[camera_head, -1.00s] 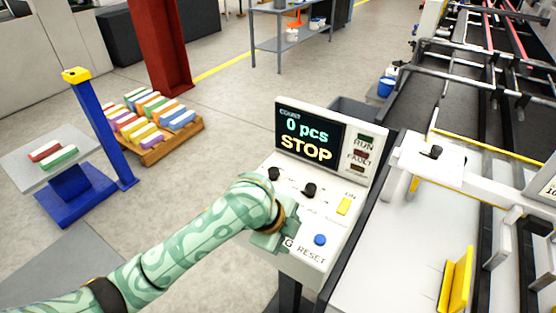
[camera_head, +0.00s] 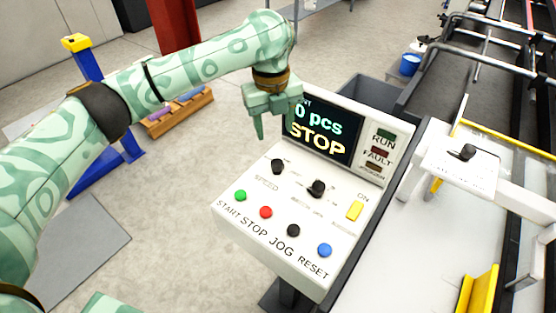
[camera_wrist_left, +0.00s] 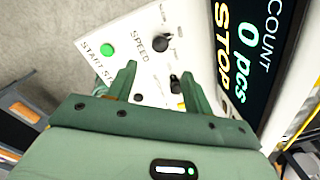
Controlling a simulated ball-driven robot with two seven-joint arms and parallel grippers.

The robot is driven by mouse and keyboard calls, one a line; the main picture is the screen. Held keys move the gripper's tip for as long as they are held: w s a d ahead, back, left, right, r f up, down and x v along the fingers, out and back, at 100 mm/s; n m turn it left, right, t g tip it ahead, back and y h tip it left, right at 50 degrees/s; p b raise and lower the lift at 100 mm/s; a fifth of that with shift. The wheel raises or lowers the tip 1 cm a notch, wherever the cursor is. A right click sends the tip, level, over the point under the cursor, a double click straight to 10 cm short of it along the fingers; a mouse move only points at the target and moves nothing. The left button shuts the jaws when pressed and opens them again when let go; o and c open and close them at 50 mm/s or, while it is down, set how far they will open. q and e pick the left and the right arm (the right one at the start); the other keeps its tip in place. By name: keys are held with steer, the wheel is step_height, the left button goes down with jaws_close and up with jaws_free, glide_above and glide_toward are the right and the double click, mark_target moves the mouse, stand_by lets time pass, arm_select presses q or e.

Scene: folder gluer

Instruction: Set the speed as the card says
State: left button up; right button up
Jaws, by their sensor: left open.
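The white control panel (camera_head: 240,212) stands in the middle of the head view. Its black speed knob (camera_head: 278,166) is at the upper left of the sloped face; the knob (camera_wrist_left: 162,42) shows beside the word SPEED in the left wrist view. A second black knob (camera_head: 317,188) sits to its right. The display (camera_head: 322,130) reads "0 pcs" and "STOP". My left gripper (camera_head: 274,125) is open and empty, above the speed knob and partly in front of the display's left edge. Its fingers (camera_wrist_left: 158,75) point towards the panel face. I cannot make out a speed card.
Green (camera_head: 240,195), red (camera_head: 266,212), black (camera_head: 293,230) and blue (camera_head: 325,250) buttons line the panel's lower edge. A yellow switch (camera_head: 355,210) is marked ON. The folder gluer (camera_head: 420,235) stands close on the right. Open floor lies left of the panel.

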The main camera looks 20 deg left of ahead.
mark_target(277, 162)
arm_select(q)
steer(key=f+b, duration=0.2)
steer(key=f, duration=0.3)
steer(key=f+b, duration=0.2)
steer(key=f, duration=0.4)
steer(key=shift+w+d+f, duration=0.15)
steer(key=shift+d+f, duration=0.05)
steer(key=c, duration=1)
steer(key=shift+o, duration=0.2)
steer(key=shift+r, duration=0.1)
